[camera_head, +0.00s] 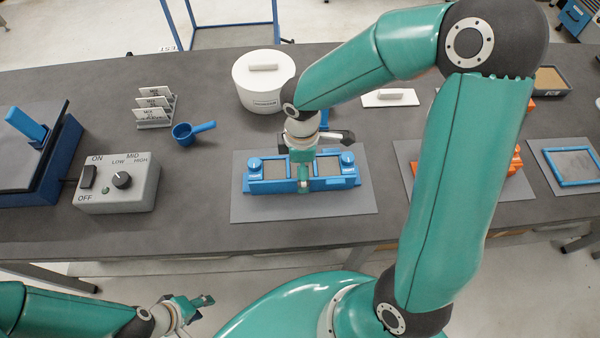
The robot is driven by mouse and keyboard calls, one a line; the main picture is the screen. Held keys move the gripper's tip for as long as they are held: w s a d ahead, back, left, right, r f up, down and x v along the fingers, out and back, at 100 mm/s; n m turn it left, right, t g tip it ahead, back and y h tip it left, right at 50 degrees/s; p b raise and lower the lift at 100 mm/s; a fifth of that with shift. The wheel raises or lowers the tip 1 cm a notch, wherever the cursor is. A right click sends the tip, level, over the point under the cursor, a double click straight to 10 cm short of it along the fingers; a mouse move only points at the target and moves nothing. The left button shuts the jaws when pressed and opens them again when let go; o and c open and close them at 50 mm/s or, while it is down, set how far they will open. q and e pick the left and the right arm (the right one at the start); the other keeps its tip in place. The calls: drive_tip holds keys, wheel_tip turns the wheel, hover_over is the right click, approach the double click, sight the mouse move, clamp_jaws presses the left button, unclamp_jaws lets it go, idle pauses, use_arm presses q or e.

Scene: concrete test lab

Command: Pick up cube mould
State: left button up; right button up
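A blue mould (330,184) with two grey-floored compartments in view and round blue knobs at its ends lies on a grey mat (245,208) at the table's middle; I take it as the cube mould. My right gripper (303,180) points down over its middle, with a finger at the front wall. The arm and wrist hide the mould's back middle, and I cannot tell whether the fingers grip it. My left gripper (202,308) is at the lower left, off the table's front edge, with its fingers apart and empty, far from the mould.
A white lidded tub (263,92) stands behind the mould. A blue scoop (193,131), a card holder (155,107) and a grey control box (118,183) stand left. My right arm partly covers an orange object (515,165). A blue frame (572,165) lies far right.

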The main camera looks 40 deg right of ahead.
drive_tip(key=c, duration=1.6)
drive_tip(key=shift+w+r, duration=0.1)
drive_tip(key=shift+w, duration=0.05)
drive_tip(key=shift+c, duration=0.7)
